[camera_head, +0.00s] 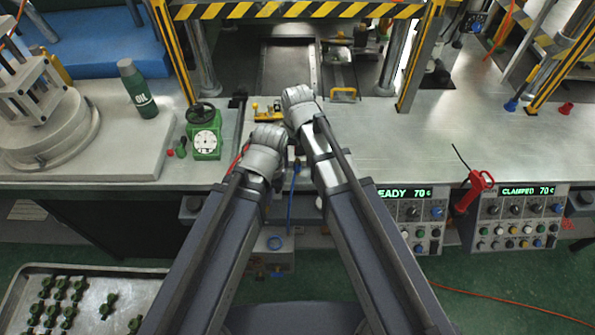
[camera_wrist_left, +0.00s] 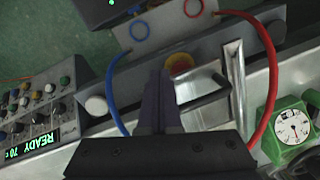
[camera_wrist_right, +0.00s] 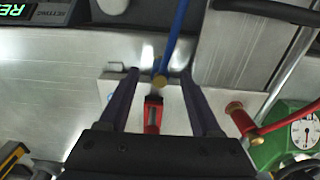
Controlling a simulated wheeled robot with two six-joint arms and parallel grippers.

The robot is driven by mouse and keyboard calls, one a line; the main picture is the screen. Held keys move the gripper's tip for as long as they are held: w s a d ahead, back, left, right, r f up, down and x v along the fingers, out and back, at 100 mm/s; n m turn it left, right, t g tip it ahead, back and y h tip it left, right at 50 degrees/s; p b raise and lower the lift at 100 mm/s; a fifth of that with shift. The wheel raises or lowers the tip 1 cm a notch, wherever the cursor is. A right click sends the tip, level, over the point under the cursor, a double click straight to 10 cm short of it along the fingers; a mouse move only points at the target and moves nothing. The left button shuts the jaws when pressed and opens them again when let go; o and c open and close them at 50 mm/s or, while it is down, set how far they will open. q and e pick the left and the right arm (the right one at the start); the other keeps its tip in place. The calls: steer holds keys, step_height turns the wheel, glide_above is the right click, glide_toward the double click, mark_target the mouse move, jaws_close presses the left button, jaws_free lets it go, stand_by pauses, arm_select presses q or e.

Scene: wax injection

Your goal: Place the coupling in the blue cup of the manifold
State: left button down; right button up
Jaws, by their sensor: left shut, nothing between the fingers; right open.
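In the right wrist view a blue hose ends at a brass fitting, which I take for the coupling (camera_wrist_right: 158,82). It appears to meet a red part (camera_wrist_right: 153,116); I cannot tell whether they are joined. Both lie between my right gripper's (camera_wrist_right: 157,75) open fingers, apart from them. A pale block, seemingly the manifold (camera_wrist_right: 178,118), lies behind. A small blue patch by the left finger may be the blue cup (camera_wrist_right: 110,98), mostly hidden. My left gripper (camera_wrist_left: 158,75) is shut and empty, below the right one in the head view. Both fingertips are hidden there.
A red hose (camera_wrist_right: 290,124) runs to a red and brass fitting (camera_wrist_right: 238,112) on the block's right. A green gauge (camera_head: 205,143) and an oil bottle (camera_head: 137,88) stand left.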

step_height(320, 180, down, 2)
steer(key=shift+f+b, duration=0.1)
steer(key=shift+b, duration=0.45)
jaws_close()
